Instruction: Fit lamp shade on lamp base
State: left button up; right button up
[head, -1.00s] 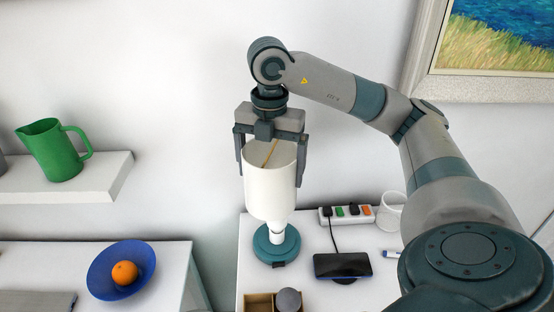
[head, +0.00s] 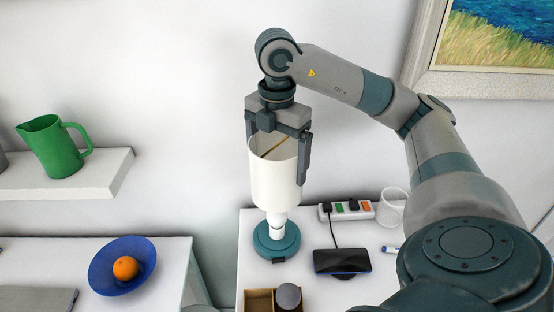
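The white, tube-shaped lamp shade (head: 275,183) is upright in the head view, with its open top showing a thin brownish line inside. My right gripper (head: 278,150) comes from above with one finger on each side of the shade's upper part and is shut on it. The lamp base (head: 276,243) stands on the white table below, a round teal foot with a white stem (head: 277,221). The shade's lower edge overlaps the top of the stem in the picture; I cannot tell whether they touch. My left gripper is not in view.
A wooden box (head: 258,301) and a grey round object (head: 289,296) are in front. A blue bowl (head: 105,270) is left.

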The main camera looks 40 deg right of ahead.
jog(key=shift+f+b, duration=1.6)
jog(key=shift+f, duration=0.75)
jog(key=shift+f+b, duration=2.05)
jog(key=shift+f, duration=0.4)
jog(key=shift+f+b, duration=0.4)
jog(key=shift+f, duration=0.1)
